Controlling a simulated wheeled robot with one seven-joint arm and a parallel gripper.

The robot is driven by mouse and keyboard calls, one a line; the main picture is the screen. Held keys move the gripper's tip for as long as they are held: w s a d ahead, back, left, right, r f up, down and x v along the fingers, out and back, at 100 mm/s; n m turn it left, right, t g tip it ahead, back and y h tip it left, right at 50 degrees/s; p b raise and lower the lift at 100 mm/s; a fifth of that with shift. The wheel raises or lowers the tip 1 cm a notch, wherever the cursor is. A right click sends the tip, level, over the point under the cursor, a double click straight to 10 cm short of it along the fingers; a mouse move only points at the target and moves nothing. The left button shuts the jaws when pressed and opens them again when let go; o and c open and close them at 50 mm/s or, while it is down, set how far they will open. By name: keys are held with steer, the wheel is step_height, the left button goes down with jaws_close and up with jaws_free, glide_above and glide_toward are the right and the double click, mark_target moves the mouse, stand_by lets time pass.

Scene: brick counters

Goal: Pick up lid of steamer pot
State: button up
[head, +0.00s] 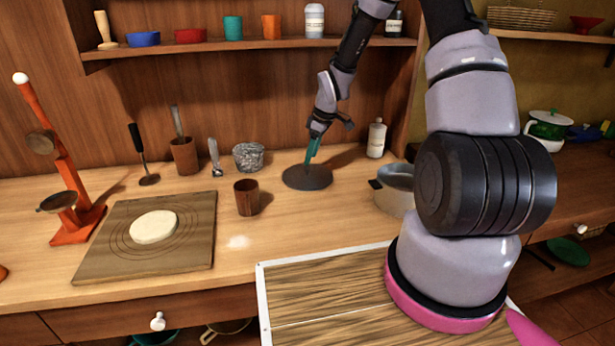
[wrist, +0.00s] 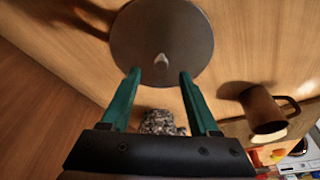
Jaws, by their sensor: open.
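The lid, a flat dark grey disc (head: 305,181), lies on the wooden counter toward the back. In the wrist view the lid (wrist: 140,35) shows a small pale knob at its middle. My gripper (head: 312,158) points down over the lid. In the wrist view its two teal fingers (wrist: 159,75) are apart, one on each side of the knob's line, with nothing between them. I cannot tell how far the fingertips are from the lid's surface. A metal pot without a cover (head: 393,192) stands to the right, partly hidden by my arm.
A brown mug (head: 246,199) and a speckled stone bowl (head: 248,156) stand left of the lid. A white-capped bottle (head: 376,139) stands behind right. A board with dough (head: 193,252) and an orange stand (head: 72,185) are farther left. A shelf (head: 265,48) runs above.

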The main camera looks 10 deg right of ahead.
mark_target(309, 167)
steer(key=x, duration=0.4)
steer(key=shift+f, duration=0.15)
jaws_close()
